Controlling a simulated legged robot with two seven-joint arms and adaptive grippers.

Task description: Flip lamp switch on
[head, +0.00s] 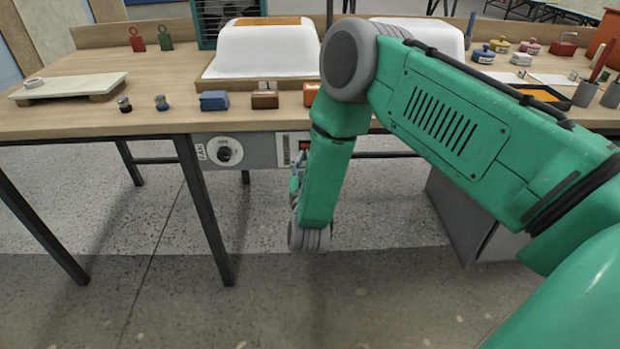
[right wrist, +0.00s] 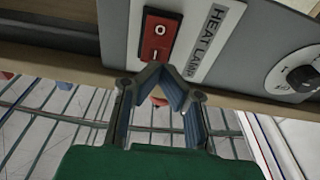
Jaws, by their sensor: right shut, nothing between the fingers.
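A red rocker switch (right wrist: 160,38) marked O and I sits on a grey panel, next to a "HEAT LAMP" label (right wrist: 214,40). The O end is farther from my gripper and the I end nearer. In the head view a bit of the red switch (head: 304,145) shows beside my green arm. My right gripper (right wrist: 161,75) is shut and empty, its fingertips together just below the I end. I cannot tell whether they touch the switch. In the head view the right gripper (head: 296,180) is mostly hidden by my arm. My left gripper is not in view.
A black dial (head: 224,152) is on the same panel under the table's front edge. The wooden table (head: 160,125) holds white tub shells (head: 265,50), blue and brown blocks (head: 264,99) and small jars. A grey cabinet (head: 470,220) stands below. The floor in front is clear.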

